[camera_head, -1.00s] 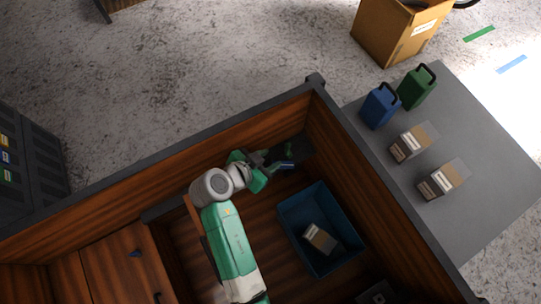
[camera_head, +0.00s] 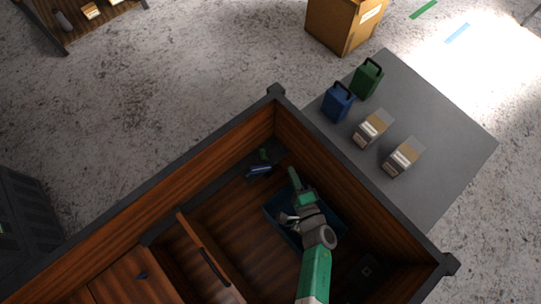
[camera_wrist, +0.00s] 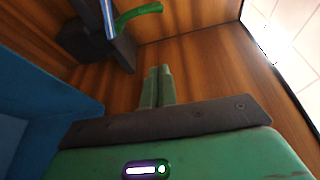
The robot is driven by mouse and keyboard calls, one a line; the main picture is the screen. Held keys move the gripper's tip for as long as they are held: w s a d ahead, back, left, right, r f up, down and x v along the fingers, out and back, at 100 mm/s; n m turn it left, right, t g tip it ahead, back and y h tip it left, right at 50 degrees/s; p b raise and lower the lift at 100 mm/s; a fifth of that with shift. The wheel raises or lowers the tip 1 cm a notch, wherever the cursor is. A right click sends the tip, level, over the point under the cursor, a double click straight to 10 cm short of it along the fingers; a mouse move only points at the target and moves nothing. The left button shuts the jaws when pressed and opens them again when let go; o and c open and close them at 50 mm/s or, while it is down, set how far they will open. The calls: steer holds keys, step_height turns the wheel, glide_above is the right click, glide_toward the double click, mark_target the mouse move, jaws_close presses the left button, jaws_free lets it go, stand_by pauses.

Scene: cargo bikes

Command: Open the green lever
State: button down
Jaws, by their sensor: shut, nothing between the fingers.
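The green lever (camera_head: 264,154) shows small in the head view, in the far corner of the wooden cargo box. In the wrist view the green lever (camera_wrist: 138,14) is a curved handle at the top, sticking out to the right from a dark mount. My gripper (camera_head: 293,172) is inside the box, to the right of the lever and apart from it. Its two green fingers (camera_wrist: 160,72) are together and empty in the wrist view, below the lever in the picture.
A blue lever (camera_head: 259,171) sits close beside the green one. A blue bin (camera_head: 272,210) lies partly under my arm and fills the left of the wrist view (camera_wrist: 45,115). The box wall (camera_head: 345,185) rises on the right. A grey table (camera_head: 440,140) stands outside.

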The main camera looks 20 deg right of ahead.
steer(key=shift+y, duration=0.3)
steer(key=w+b, duration=0.2)
steer(key=w, duration=0.1)
steer(key=w+a+b, duration=0.1)
steer(key=w+b, duration=0.2)
steer(key=w+f+b, duration=0.1)
steer(key=w+b, duration=0.1)
steer(key=w, duration=0.1)
steer(key=shift+w+a, duration=0.2)
steer(key=shift+w, duration=0.1)
steer(key=a, duration=0.1)
steer(key=s+a, duration=0.2)
steer(key=shift+a+r, duration=0.1)
steer(key=shift+r, duration=0.3)
steer(key=shift+w+a+r+b, duration=0.1)
steer(key=shift+a+r+b, duration=0.1)
steer(key=shift+b, duration=0.1)
